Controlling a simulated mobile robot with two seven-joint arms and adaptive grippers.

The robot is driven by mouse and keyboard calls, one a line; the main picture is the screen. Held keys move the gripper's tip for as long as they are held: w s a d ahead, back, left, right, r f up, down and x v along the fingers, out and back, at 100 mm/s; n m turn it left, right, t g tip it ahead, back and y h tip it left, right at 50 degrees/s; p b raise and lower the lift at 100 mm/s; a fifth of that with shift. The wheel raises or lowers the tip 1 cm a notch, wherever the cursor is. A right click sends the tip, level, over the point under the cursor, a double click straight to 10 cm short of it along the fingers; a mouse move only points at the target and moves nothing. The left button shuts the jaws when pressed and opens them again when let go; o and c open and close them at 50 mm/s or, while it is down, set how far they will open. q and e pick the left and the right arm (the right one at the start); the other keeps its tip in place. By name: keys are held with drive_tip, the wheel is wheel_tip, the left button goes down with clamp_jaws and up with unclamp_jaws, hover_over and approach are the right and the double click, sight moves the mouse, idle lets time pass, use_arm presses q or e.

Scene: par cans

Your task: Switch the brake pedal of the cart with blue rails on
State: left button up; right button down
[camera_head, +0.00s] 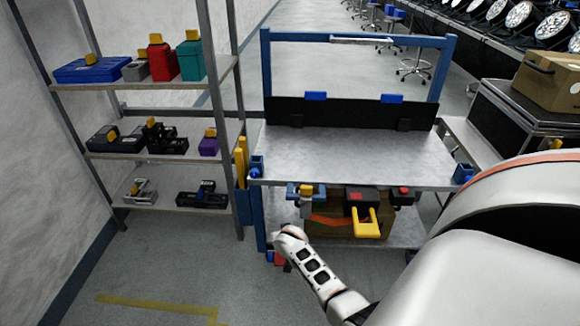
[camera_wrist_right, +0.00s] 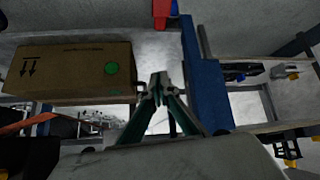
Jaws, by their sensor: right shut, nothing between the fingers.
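The cart with blue rails (camera_head: 357,147) stands in the middle of the head view, with a grey top and blue posts. A small red part (camera_head: 280,259), probably the brake pedal, sits low by its front left blue leg. In the wrist view a red part (camera_wrist_right: 160,14) beside a blue one shows at the top edge; its on or off position cannot be told. My right gripper (camera_wrist_right: 158,78) is shut and empty, near the blue leg (camera_wrist_right: 206,92) and apart from the red part. In the head view my right wrist hides its fingers. My left gripper is out of view.
A shelf (camera_head: 155,155) with toolboxes and tools stands left of the cart. A cardboard box (camera_head: 345,217) sits on the cart's lower level and shows in the wrist view (camera_wrist_right: 65,72). A black case (camera_head: 510,110) stands right. The floor at front left is clear.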

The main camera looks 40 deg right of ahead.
use_arm(q)
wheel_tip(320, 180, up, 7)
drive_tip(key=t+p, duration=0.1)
drive_tip(key=p, duration=0.2)
use_arm(e)
drive_tip(key=s+a+r+n+t, duration=0.2)
drive_tip(key=s+a+r+n, duration=0.1)
drive_tip(key=s+a+r, duration=0.1)
drive_tip(key=shift+s+r+y, duration=0.25)
drive_tip(key=shift+r+y, duration=0.15)
drive_tip(key=shift+r, duration=0.3)
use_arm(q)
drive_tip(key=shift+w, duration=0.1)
use_arm(e)
drive_tip(key=shift+a, duration=0.15)
